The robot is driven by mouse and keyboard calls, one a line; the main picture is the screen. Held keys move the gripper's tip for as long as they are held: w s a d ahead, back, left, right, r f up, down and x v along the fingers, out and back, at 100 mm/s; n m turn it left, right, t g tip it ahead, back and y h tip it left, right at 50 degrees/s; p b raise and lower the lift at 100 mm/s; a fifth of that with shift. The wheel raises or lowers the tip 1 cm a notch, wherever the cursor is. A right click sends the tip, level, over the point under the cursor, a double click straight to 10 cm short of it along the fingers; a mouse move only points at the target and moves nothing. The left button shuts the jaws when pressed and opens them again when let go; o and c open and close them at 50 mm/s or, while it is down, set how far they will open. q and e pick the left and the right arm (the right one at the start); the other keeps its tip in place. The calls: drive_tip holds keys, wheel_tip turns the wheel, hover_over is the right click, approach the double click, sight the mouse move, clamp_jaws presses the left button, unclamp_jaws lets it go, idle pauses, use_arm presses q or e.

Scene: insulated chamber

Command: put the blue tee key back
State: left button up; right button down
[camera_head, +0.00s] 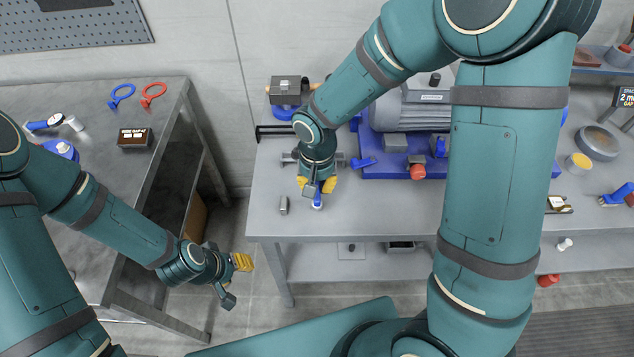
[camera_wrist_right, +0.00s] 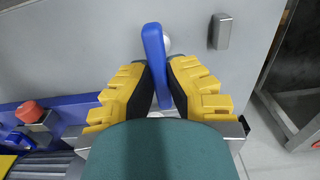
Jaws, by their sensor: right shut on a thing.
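My right gripper (camera_head: 318,186) is low over the front left part of the grey bench. Its yellow fingers (camera_wrist_right: 160,88) are shut on the blue tee key (camera_wrist_right: 156,50), whose blue bar sticks out beyond the fingertips in the right wrist view. In the head view a short blue piece of the key (camera_head: 318,198) shows below the fingers. A small pale round spot shows beside the bar; I cannot tell whether it belongs to the key. My left gripper (camera_head: 242,262) hangs over the gap between the two benches, and its finger opening cannot be made out.
A small grey metal block (camera_head: 283,205) stands left of the right gripper; it also shows in the wrist view (camera_wrist_right: 221,31). A grey motor (camera_head: 410,105) on a blue base (camera_head: 450,168) fills the bench behind. The left bench (camera_head: 95,195) holds blue and red rings.

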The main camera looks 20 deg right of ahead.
drive_tip(key=c, duration=1.1)
unclamp_jaws()
drive_tip(key=shift+c, duration=0.2)
drive_tip(key=shift+r+p, duration=0.3)
drive_tip(key=shift+p, duration=0.05)
wheel_tip(320, 180, up, 12)
drive_tip(key=p, duration=0.1)
drive_tip(key=shift+f+p, duration=0.15)
drive_tip(key=shift+p, duration=0.25)
drive_tip(key=shift+f, duration=0.1)
